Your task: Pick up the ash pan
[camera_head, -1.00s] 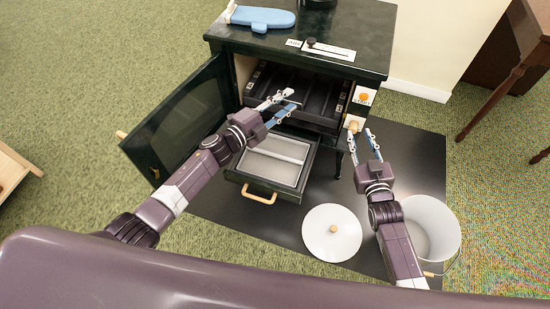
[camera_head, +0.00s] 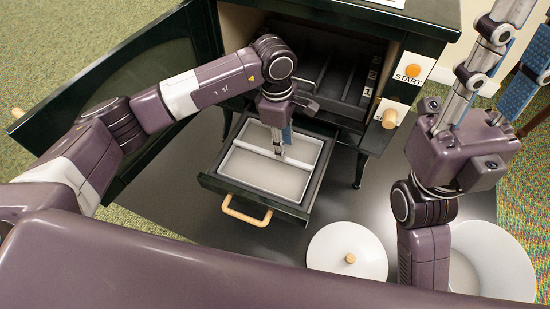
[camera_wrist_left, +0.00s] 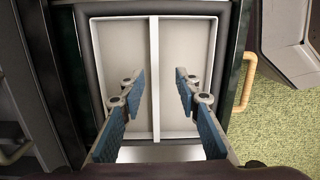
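The ash pan (camera_head: 265,175) is a pale grey rectangular tray with a thin bar across its middle. It sits in the pulled-out dark drawer (camera_head: 208,182) below the stove's firebox. My left gripper (camera_head: 280,150) points down over the pan at the bar. In the left wrist view, its blue-padded fingers (camera_wrist_left: 159,75) are open, one on each side of the bar of the pan (camera_wrist_left: 190,40), apart from it. Whether the fingertips reach down to the bar's height is unclear. My right gripper (camera_head: 517,50) is raised at the right, open and empty.
The stove door (camera_head: 120,90) hangs open on the left. A wooden knob (camera_head: 390,118) and START button (camera_head: 413,71) are on the stove's right front. A white lid (camera_head: 347,250) and a white bucket (camera_head: 490,262) stand on the dark floor mat.

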